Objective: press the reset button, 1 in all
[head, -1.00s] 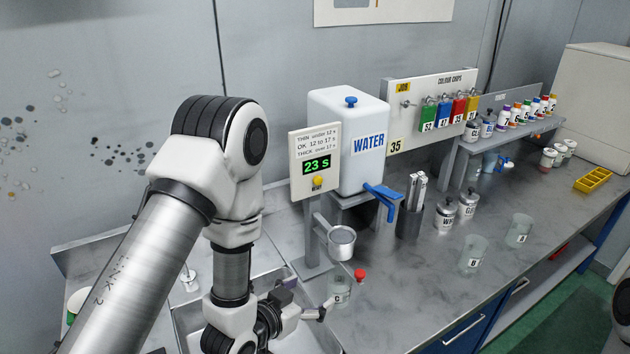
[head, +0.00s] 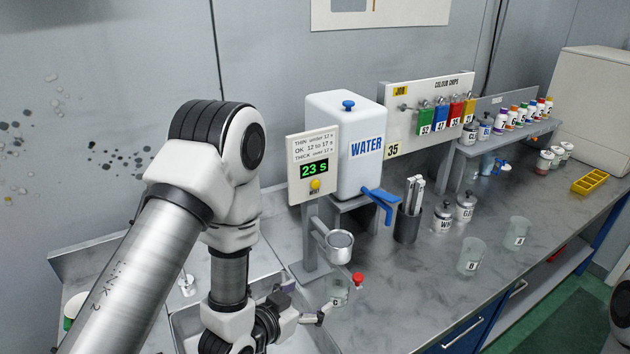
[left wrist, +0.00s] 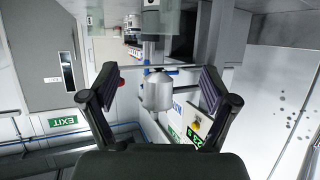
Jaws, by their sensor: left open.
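The reset button (head: 315,184) is a small yellow knob low on the white timer panel (head: 298,148). The green display above it reads 23 s. The button also shows in the left wrist view (left wrist: 196,125), right of the metal cup. My left gripper (head: 301,302) is below the panel, in front of the stand, and apart from the button. In the left wrist view my left gripper (left wrist: 158,84) has its two fingers spread wide, with the metal cup (left wrist: 158,91) seen between them. Whether the cup is within the fingers' reach I cannot tell. My right gripper is not visible.
The metal cup hangs on the panel's stand (head: 339,240), above glass beaker C (head: 338,291) and a red knob (head: 357,279). The white water tank (head: 330,115) with a blue tap (head: 378,198) stands right behind the panel. Beaker B (head: 471,256) is farther right on the bench.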

